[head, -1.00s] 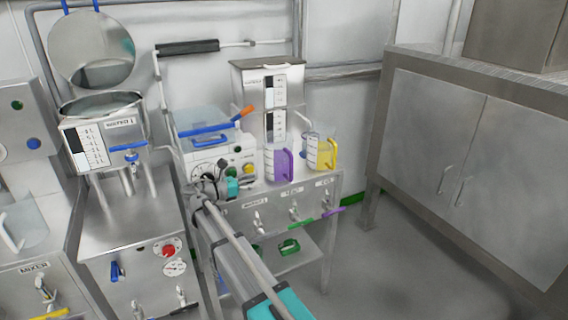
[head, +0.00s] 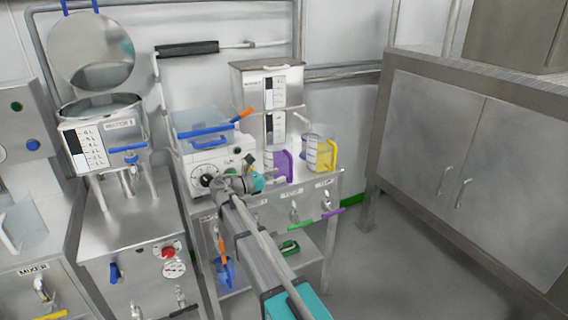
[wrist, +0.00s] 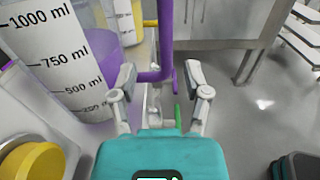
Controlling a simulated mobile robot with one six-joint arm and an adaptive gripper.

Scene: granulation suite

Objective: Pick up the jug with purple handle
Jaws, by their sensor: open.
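The jug with the purple handle (head: 288,164) stands on the steel bench, partly hidden behind my gripper in the head view. In the wrist view the clear jug (wrist: 62,45), with a millilitre scale and purple contents, fills the upper left. Its purple handle (wrist: 166,38) rises between the lines of my two fingers. My gripper (wrist: 160,80) is open, with one finger on each side of the handle's lower part. I cannot tell whether either finger touches it. My gripper also shows in the head view (head: 259,178).
A jug with a yellow handle (head: 318,153) stands close at the right. A white machine with a blue-trimmed lid (head: 205,160) stands at the left, and a steel container (head: 255,85) behind. Valve handles stick out of the bench front. The floor (head: 400,250) at the right is clear.

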